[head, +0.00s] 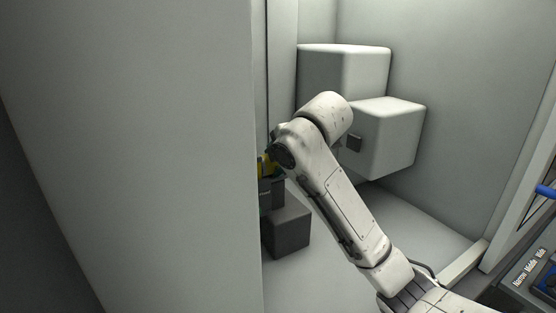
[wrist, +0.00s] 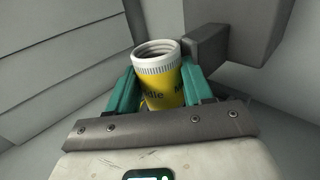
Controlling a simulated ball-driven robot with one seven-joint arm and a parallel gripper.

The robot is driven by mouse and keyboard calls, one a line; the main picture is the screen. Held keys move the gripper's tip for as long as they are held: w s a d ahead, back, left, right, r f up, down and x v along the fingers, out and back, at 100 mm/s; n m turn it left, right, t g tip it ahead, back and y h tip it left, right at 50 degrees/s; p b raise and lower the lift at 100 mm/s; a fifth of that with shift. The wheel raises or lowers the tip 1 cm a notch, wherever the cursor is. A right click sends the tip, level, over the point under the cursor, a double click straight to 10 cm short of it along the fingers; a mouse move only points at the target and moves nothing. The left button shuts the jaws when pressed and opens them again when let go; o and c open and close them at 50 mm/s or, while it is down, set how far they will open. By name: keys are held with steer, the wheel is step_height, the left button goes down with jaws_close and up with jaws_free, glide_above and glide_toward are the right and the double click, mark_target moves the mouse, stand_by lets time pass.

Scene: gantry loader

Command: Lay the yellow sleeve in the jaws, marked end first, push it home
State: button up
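The yellow sleeve (wrist: 163,88) stands between the teal fingers of my gripper (wrist: 160,90) in the wrist view. The fingers touch it on both sides. Its end with a white knurled band points away from my palm and shows an open, ridged bore. Dark lettering, partly hidden, seems to read "Middle". A dark grey block (wrist: 207,46), possibly a jaw, is close to the right of the banded end; I cannot tell if they touch. In the head view only a bit of the yellow sleeve (head: 264,166) shows, between the panel edge and my arm.
A large pale panel (head: 150,150) covers the left of the head view and hides much of the work spot. Two pale blocks (head: 345,70) (head: 385,135) are behind my arm. A dark block (head: 287,230) is below. A labelled tray (head: 525,275) is at lower right.

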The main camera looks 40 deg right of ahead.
steer(key=shift+o, duration=0.3)
steer(key=shift+s+a+f+g, duration=0.15)
steer(key=shift+f, duration=0.25)
steer(key=shift+s+a+f+g, duration=0.1)
steer(key=shift+a+f+g, duration=0.05)
steer(key=shift+f, duration=0.25)
steer(key=shift+o, duration=0.5)
steer(key=r+p+v, duration=0.1)
steer(key=p+v, duration=0.1)
steer(key=v, duration=0.8)
steer(key=shift+w+d+p, duration=0.25)
steer(key=shift+p, duration=0.05)
steer(key=shift+s+a+r+p, duration=0.15)
steer(key=shift+s+r+p, duration=0.2)
steer(key=shift+s, duration=0.1)
step_height(320, 180, up, 9)
steer(key=d+p, duration=0.2)
steer(key=p, duration=0.6)
steer(key=shift+s+p, duration=0.25)
steer(key=shift+p, duration=0.05)
